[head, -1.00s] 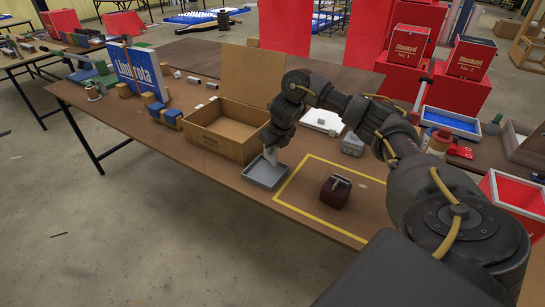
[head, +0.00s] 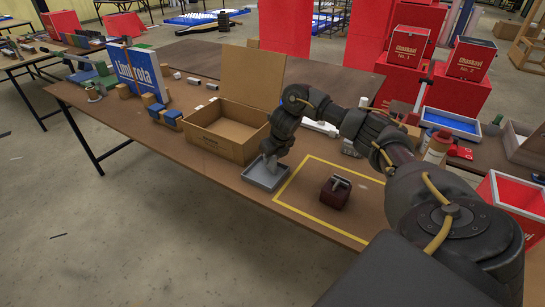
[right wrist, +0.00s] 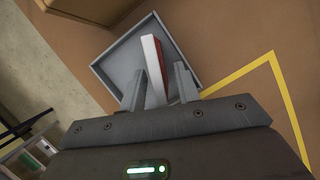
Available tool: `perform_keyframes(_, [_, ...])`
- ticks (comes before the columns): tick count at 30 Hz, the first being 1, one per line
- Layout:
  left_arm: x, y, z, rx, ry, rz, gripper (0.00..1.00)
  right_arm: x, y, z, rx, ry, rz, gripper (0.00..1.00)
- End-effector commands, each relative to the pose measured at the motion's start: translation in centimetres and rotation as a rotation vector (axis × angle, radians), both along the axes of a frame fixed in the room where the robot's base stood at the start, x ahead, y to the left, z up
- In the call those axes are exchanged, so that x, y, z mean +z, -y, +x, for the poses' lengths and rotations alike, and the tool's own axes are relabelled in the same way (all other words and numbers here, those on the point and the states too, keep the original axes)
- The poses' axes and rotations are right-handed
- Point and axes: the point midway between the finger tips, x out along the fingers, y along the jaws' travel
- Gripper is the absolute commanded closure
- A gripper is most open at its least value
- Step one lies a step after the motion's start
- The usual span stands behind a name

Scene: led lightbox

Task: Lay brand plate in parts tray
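The brand plate (right wrist: 154,68), with a white edge and a red face, stands tilted between the fingers of my right gripper (right wrist: 162,82) in the right wrist view. It is over or in the small grey parts tray (right wrist: 111,68). The fingers look open, with a gap between the red face and the right-hand finger. I cannot tell whether the plate touches the tray floor. In the head view my right gripper (head: 270,163) points down into the parts tray (head: 262,184) and hides most of the plate. My left gripper is not in view.
An open cardboard box (head: 228,130) stands just behind the tray. A dark red block with a metal handle (head: 336,191) sits inside the yellow taped outline (head: 290,201) to the right. A blue Limirota sign (head: 138,72) stands at the left. The table's front edge is near the tray.

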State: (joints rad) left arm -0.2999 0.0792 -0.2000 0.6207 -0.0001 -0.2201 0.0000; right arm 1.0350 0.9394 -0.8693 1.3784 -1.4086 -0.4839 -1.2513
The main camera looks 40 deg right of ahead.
Motion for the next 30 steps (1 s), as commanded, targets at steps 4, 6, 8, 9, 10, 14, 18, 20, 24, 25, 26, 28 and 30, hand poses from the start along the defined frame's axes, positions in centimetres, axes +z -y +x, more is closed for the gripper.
perform_keyframes(4, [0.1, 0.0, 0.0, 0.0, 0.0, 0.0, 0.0, 0.2, 0.0, 0.0, 0.0, 0.001, 0.0, 0.68])
perform_keyframes(6, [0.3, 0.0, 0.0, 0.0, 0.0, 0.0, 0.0, 0.7, 0.0, 0.0, 0.001, 0.002, -0.001, 0.68])
perform_keyframes(8, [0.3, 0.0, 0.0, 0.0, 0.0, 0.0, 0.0, 1.3, 0.0, -0.2, 0.002, 0.004, -0.001, 0.68])
perform_keyframes(9, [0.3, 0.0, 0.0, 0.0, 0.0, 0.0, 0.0, 1.9, 0.0, -0.4, 0.002, 0.005, -0.001, 0.68])
perform_keyframes(10, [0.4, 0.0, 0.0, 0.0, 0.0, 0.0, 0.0, 2.4, 0.0, -0.6, 0.003, 0.005, -0.002, 0.68])
perform_keyframes(14, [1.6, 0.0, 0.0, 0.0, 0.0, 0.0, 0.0, 5.5, 0.0, -1.5, 0.003, 0.007, -0.005, 0.68])
perform_keyframes(18, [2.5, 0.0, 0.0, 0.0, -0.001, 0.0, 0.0, 8.3, -0.2, -2.6, 0.002, 0.006, -0.003, 0.68])
perform_keyframes(20, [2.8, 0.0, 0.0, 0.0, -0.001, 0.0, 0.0, 9.3, -0.3, -2.9, 0.002, 0.006, -0.003, 0.68])
perform_keyframes(24, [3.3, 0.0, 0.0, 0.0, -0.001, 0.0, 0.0, 10.8, -0.4, -3.6, 0.002, 0.003, -0.001, 0.68])
perform_keyframes(25, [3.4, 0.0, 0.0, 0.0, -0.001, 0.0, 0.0, 11.0, -0.4, -3.7, 0.002, 0.003, -0.001, 0.68])
perform_keyframes(26, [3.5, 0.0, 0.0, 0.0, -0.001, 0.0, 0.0, 11.3, -0.4, -3.8, 0.002, 0.003, -0.001, 0.68])
perform_keyframes(28, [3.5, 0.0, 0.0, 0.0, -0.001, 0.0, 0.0, 11.5, -0.4, -4.0, 0.0, 0.002, 0.0, 0.68])
perform_keyframes(30, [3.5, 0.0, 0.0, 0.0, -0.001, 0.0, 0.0, 11.6, -0.4, -4.1, 0.0, 0.001, 0.0, 0.68])
